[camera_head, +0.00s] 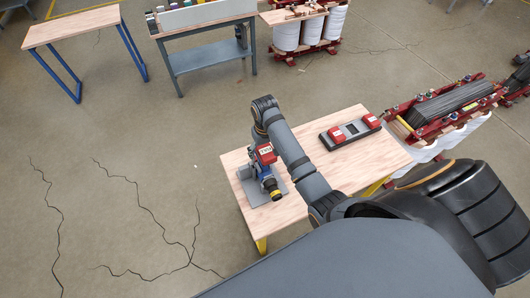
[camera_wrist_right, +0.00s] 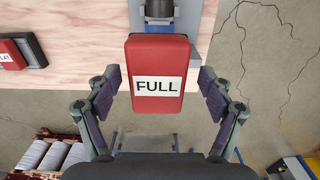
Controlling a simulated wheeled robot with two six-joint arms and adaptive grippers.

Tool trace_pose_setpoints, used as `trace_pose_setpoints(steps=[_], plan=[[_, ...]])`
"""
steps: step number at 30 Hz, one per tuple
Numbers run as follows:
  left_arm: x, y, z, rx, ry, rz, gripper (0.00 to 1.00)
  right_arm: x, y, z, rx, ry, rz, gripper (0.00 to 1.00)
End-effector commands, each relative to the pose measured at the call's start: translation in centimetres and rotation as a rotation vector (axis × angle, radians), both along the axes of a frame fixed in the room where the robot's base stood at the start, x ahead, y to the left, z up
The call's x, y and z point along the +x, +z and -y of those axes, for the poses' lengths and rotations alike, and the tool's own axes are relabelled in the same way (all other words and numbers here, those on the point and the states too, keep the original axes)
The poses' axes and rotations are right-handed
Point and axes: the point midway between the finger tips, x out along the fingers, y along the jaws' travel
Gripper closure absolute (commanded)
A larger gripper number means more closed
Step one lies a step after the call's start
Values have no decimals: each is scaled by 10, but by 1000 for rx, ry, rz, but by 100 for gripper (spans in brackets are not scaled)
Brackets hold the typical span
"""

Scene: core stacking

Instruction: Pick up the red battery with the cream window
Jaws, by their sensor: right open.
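A red battery (camera_wrist_right: 158,60) with a cream window reading "FULL" fills the middle of the right wrist view. My right gripper (camera_wrist_right: 160,90) is open, with one finger on each side of the battery and visible gaps between. In the head view the fingers are hard to make out. My left gripper is not in view.
A dark holder (camera_head: 350,131) with two more red batteries (camera_head: 336,133) (camera_head: 371,121) lies on the wooden table (camera_head: 388,163), right of my arm. Another table (camera_head: 72,25) and a grey bench (camera_head: 210,55) stand farther back. The cracked floor on the left is clear.

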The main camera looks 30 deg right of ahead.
Motion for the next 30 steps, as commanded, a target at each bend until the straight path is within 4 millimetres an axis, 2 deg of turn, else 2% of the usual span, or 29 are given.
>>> trace_pose_setpoints(steps=[17, 30], plan=[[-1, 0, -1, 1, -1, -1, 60, 0, -5, 0, 0, 0, -1, 19], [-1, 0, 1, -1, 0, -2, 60, 0, -5, 0, 0, 0, -1, 77]])
